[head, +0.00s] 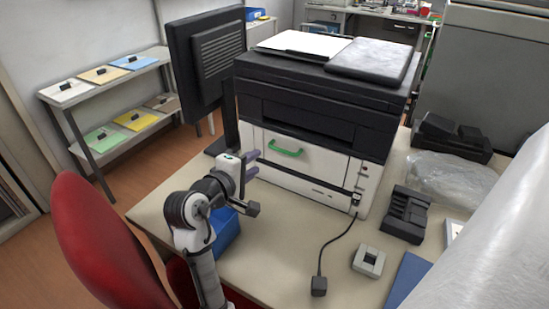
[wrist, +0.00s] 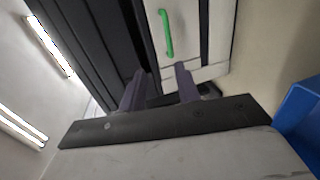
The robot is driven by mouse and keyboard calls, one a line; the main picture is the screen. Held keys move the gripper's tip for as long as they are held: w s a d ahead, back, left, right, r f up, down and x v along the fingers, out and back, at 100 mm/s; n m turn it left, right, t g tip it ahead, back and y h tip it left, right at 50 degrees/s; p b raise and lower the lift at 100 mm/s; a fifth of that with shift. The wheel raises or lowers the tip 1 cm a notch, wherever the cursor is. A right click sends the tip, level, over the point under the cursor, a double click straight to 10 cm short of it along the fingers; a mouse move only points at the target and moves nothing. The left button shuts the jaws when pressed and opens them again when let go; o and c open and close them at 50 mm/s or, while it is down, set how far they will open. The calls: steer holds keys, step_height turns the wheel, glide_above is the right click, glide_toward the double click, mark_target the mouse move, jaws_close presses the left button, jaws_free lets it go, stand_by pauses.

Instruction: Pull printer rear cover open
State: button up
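The printer (head: 320,110) stands on the desk, with a dark upper body and a white lower part. Its white rear cover (head: 310,160) faces me and carries a green handle (head: 286,149); the cover looks shut. My gripper (head: 251,163) is to the left of the green handle and apart from it. In the wrist view my gripper (wrist: 160,82) has its two purple fingers spread with nothing between them. The green handle (wrist: 166,33) shows beyond the fingertips, and the white cover (wrist: 187,50) is around it.
A blue box (head: 226,232) is below my arm on the desk (head: 280,230). A monitor (head: 208,62) stands left of the printer. A black cable with a plug (head: 319,285), a grey block (head: 368,261) and a black cartridge (head: 405,214) lie right. A red chair (head: 100,240) is near left.

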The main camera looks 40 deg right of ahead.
mark_target(281, 151)
steer(key=x, duration=0.4)
steer(key=f+p+x, duration=0.1)
steer(key=x, duration=0.8)
steer(key=shift+s+d+f, duration=0.1)
steer(key=shift+s+f, duration=0.25)
steer(key=shift+f, duration=0.05)
jaws_close()
